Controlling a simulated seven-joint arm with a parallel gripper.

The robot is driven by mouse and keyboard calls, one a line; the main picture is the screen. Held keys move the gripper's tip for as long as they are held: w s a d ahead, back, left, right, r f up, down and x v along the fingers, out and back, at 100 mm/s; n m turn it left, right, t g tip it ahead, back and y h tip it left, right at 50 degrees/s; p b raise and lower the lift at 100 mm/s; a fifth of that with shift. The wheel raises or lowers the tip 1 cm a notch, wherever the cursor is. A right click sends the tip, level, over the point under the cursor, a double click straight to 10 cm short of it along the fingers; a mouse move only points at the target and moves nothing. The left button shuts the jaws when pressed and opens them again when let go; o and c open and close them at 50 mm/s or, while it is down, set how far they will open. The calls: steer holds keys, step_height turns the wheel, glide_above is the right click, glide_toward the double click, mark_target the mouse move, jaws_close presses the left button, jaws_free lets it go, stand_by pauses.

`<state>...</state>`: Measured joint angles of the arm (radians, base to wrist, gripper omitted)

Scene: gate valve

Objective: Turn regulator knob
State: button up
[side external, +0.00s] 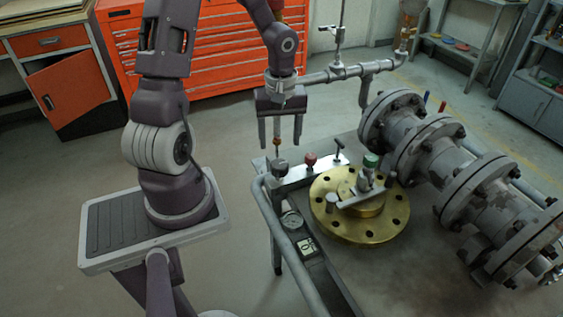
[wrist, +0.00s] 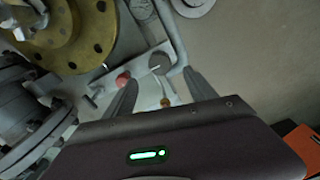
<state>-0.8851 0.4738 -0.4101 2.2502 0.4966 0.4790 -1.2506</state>
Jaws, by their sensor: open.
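The panel (side external: 293,177) carries a dark grey round knob (side external: 280,167), which I take to be the regulator knob. In the wrist view the knob (wrist: 159,63) shows a pale line across its face and lies just beyond my fingertips, near the middle of the gap. My gripper (side external: 280,144) is open, pointing down above the knob, with a finger to each side and nothing held. Its fingers also show in the wrist view (wrist: 160,78). I see no contact with the knob.
A red knob (side external: 310,160) and a T-shaped handle (side external: 339,149) stand to the right on the panel. A brass flange (side external: 370,222) with a green-capped valve and large flanged pipes (side external: 425,150) lie further right. A thin line with a brass fitting (wrist: 165,102) is close to my fingers.

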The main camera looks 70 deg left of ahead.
mark_target(279, 163)
steer(key=shift+n+h, duration=0.3)
steer(key=shift+n, duration=0.2)
steer(key=f, duration=0.8)
steer(key=shift+a+f, duration=0.25)
steer(key=shift+f, duration=0.15)
steer(key=c, duration=1.4)
